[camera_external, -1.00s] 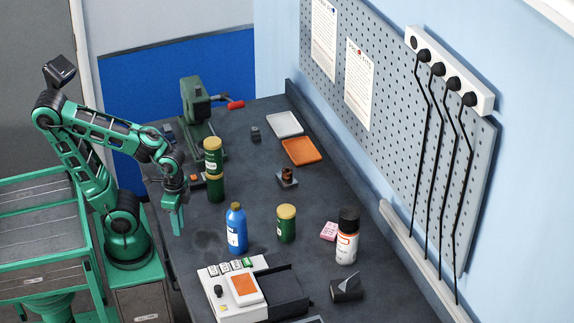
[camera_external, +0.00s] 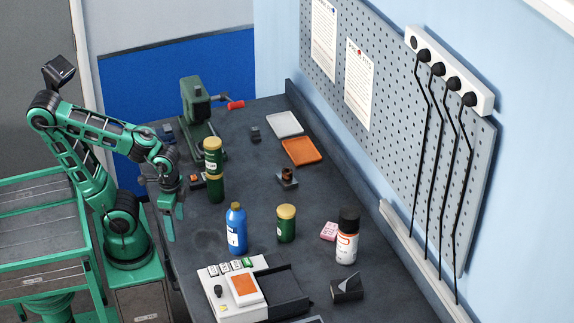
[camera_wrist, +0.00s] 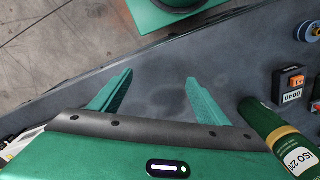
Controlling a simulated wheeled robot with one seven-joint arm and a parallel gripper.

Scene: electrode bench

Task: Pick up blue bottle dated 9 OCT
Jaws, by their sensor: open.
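The blue bottle (camera_external: 236,230) stands upright on the dark bench in the external view, with a yellowish cap and a white label whose date is too small to read. My gripper (camera_external: 170,228) is at the bench's left edge, to the left of the bottle and apart from it, pointing down. In the wrist view my gripper (camera_wrist: 155,95) has its two green fingers spread, with nothing between them but bench surface. The blue bottle is not seen in the wrist view.
Stacked green canisters (camera_external: 214,170) stand behind the bottle, and another green canister (camera_external: 286,224) stands to its right. A white device with an orange pad (camera_external: 244,288) lies in front. A black-and-white can (camera_external: 347,240) is farther right.

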